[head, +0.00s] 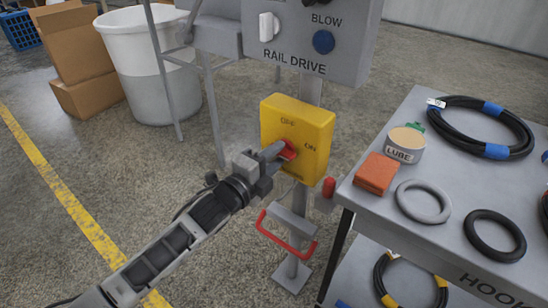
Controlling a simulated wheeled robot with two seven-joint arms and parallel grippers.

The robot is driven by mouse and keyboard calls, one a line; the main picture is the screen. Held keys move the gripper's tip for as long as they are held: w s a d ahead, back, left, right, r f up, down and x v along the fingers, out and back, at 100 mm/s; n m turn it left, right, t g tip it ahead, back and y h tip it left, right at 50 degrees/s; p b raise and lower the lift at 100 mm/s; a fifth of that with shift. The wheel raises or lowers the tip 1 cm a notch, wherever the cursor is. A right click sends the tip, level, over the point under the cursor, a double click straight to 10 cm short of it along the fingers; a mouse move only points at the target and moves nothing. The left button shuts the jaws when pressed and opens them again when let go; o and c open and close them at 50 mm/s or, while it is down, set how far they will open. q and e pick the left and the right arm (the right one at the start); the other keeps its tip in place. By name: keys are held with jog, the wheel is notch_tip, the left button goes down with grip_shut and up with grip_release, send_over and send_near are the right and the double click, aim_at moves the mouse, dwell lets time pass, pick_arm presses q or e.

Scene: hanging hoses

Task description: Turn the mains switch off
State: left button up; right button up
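The mains switch is a yellow box (312,124) on a grey post, marked OFF at the top and ON at the right. Its red handle (290,150) shows in part at the middle of the front face. My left gripper (275,156) reaches in from the lower left, with its fingertips at the red handle. The fingers hide part of the handle, so I cannot tell whether they are closed on it or which way it points. My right gripper is not in view.
Above the switch is a grey RAIL DRIVE panel (290,40). A red bar handle (287,240) sits low on the post. At the right, a grey table (455,190) carries hoses, rings, a LUBE tin (404,145) and an orange-red block (376,174). A white bin (150,60) stands upper left.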

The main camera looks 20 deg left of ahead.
pick_arm(q)
grip_shut()
